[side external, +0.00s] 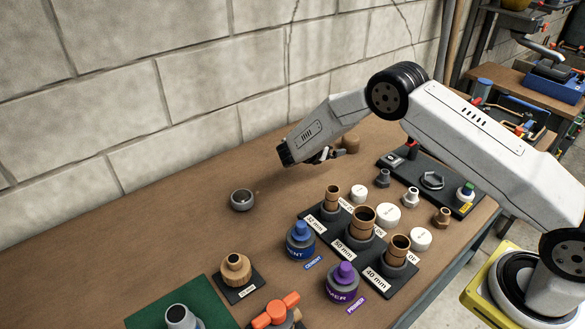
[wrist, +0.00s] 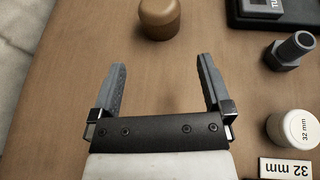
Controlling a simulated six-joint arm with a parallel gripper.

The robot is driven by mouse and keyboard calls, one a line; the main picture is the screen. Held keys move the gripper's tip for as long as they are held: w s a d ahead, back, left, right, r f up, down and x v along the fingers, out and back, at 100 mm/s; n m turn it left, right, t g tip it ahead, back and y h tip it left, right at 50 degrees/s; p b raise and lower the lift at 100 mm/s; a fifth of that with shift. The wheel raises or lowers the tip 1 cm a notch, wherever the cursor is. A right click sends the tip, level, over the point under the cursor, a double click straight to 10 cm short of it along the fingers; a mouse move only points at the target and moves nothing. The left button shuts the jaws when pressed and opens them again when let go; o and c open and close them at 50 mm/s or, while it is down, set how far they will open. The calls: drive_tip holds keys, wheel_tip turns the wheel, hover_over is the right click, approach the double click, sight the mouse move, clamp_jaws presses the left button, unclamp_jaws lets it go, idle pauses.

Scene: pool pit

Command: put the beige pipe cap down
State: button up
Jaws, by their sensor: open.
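The beige pipe cap (wrist: 158,18) stands on the brown bench top, just beyond my fingertips in the wrist view. It also shows in the side view (side external: 350,143), partly behind my arm's end. My gripper (wrist: 161,68) is open and empty, with clear bench between its two fingers. In the side view my gripper (side external: 325,156) is low over the bench, to the left of the cap. The cap and the fingers are apart.
A black tray (side external: 437,160) with fittings lies right of the cap. White caps (side external: 387,214) and labelled stands with brown pipe pieces (side external: 362,217) are nearer the front. A grey ring (side external: 242,200) lies left. The bench around the ring is clear, and a block wall (side external: 200,80) runs behind.

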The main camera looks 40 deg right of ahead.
idle(0.5)
drive_tip(key=shift+s+r+m+y, duration=0.35)
drive_tip(key=shift+s+m+y, duration=0.05)
drive_tip(key=shift+s+y, duration=0.1)
drive_tip(key=s+a+r+m+y, duration=0.1)
drive_tip(key=s+m+y, duration=0.1)
drive_tip(key=s, duration=0.2)
drive_tip(key=s+a+r+m+g+y, duration=0.1)
drive_tip(key=s+a+r+m+y, duration=0.1)
drive_tip(key=s+m, duration=0.1)
drive_tip(key=s+a+r+m+g+y, duration=0.1)
drive_tip(key=s+r+m+y, duration=0.1)
drive_tip(key=s, duration=0.4)
drive_tip(key=shift+a+m+y, duration=0.25)
drive_tip(key=shift+m+y, duration=0.25)
drive_tip(key=shift+m, duration=0.1)
drive_tip(key=s+a+r+m+t+y, duration=0.1)
drive_tip(key=s+a+r+m+y, duration=0.1)
drive_tip(key=s+m, duration=0.3)
drive_tip(key=s+a+r+m+t+y, duration=0.1)
drive_tip(key=s+a+r+m+y, duration=0.1)
drive_tip(key=s+m, duration=0.3)
drive_tip(key=shift+s+a+r+m+y, duration=0.3)
drive_tip(key=shift+s+a+y, duration=0.5)
drive_tip(key=shift+s, duration=1.35)
